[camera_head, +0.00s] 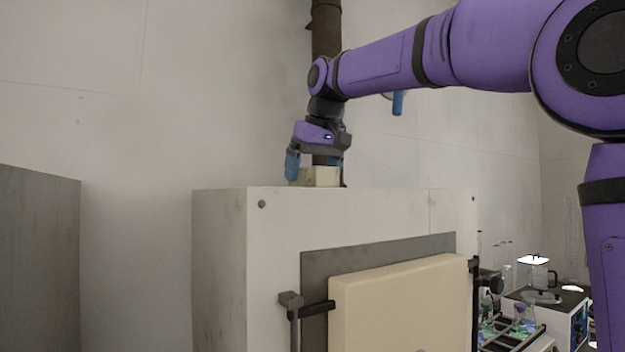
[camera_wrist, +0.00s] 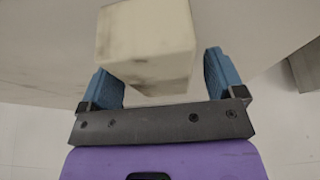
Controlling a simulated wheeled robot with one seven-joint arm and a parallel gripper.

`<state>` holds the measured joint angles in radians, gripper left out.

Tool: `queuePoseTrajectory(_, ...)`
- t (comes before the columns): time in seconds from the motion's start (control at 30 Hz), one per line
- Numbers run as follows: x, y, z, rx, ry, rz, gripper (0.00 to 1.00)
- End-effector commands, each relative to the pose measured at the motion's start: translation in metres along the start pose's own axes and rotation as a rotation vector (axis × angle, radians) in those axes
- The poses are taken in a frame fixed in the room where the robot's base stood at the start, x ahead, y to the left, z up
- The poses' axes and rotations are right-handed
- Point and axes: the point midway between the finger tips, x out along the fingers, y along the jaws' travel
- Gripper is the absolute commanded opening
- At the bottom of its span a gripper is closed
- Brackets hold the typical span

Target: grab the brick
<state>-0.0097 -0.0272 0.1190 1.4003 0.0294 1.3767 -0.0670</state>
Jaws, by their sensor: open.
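The brick (camera_head: 316,177) is a cream-coloured block on top of the white furnace-like cabinet (camera_head: 345,215). My gripper (camera_head: 315,172) points down over it from above, with one blue finger on the left of the brick and the other to its right. In the wrist view the brick (camera_wrist: 147,45) lies between and beyond the two open blue fingers of my gripper (camera_wrist: 170,78). The brick's underside is hidden.
A dark vertical pipe (camera_head: 326,40) rises behind my gripper. The cabinet's front has a cream door (camera_head: 400,305) with black hinges. A bench with glassware (camera_head: 520,318) stands at the lower right. A grey cabinet (camera_head: 38,260) stands at the left.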

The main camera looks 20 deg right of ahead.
Motion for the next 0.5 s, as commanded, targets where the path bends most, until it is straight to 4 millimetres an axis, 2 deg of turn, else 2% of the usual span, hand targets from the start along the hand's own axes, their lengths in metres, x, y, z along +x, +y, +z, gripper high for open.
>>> queuePoseTrajectory(0.4, 0.0019, 0.0000, 0.0009, 0.000, 0.000, 0.000, 0.88)
queuePoseTrajectory(0.43, 0.0019, 0.0000, 0.0009, 0.000, 0.000, 0.000, 0.86)
queuePoseTrajectory(0.5, 0.0019, 0.0000, 0.0009, 0.000, 0.000, 0.000, 0.70)
